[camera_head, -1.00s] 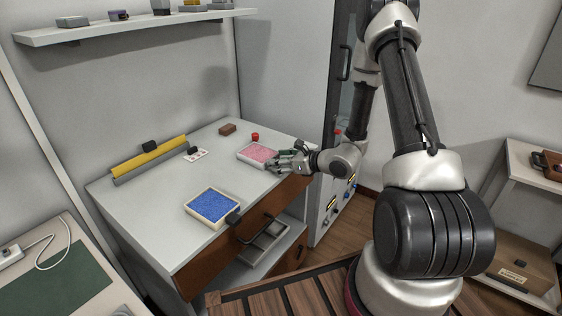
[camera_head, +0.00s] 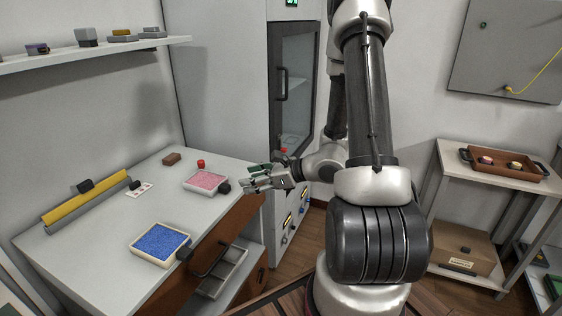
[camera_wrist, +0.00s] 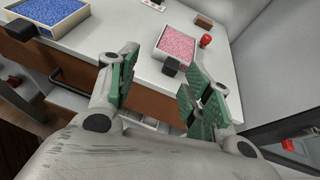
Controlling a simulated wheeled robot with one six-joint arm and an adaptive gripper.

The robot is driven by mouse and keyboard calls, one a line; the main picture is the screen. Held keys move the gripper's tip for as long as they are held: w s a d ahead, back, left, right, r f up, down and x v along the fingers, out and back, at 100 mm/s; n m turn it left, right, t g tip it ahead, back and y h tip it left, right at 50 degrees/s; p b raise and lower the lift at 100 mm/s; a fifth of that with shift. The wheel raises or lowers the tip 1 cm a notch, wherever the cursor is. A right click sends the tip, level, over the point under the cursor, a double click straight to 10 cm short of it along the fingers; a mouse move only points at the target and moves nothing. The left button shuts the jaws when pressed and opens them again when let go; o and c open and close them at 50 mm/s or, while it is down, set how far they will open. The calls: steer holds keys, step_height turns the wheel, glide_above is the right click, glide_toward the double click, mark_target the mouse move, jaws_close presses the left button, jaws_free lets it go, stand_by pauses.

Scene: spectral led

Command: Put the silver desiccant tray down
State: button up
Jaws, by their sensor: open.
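A pale grey-rimmed tray (camera_head: 197,191) filled with pink beads, with a black handle, lies flat on the white bench top near its right edge. It also shows in the wrist view (camera_wrist: 186,66), beyond my fingers. I take it for the silver tray, though its colour is not certain. My gripper (camera_head: 250,184) is open and empty, just right of this tray and apart from it. In the wrist view its green-padded fingers (camera_wrist: 158,82) are spread, with the bench edge between them. A cream-rimmed tray (camera_head: 148,259) of blue beads lies nearer on the bench.
A red knob (camera_head: 201,163) and a brown block (camera_head: 172,159) stand behind the pink-bead tray. A yellow-and-grey bar (camera_head: 92,202) lies at the bench's left. An open drawer (camera_head: 222,272) juts out below the front edge. A glass-doored cabinet (camera_head: 296,80) stands behind my gripper.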

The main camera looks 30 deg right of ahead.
steer(key=s+a+r+n+g, duration=0.35)
steer(key=s+r+n, duration=0.25)
steer(key=s+n, duration=0.2)
steer(key=s+a+r+n+g, duration=0.2)
steer(key=s+r+n+g, duration=0.3)
steer(key=s+n, duration=0.4)
steer(key=s+d+r+n+t+h, duration=0.2)
steer(key=s+d+r+n+h, duration=0.3)
steer(key=d+r+n+h, duration=0.4)
steer(key=d+r, duration=0.1)
steer(key=d, duration=0.2)
steer(key=shift+s+d+r+n+t, duration=0.2)
steer(key=shift+s+n+t, duration=0.1)
steer(key=shift+s+t, duration=0.05)
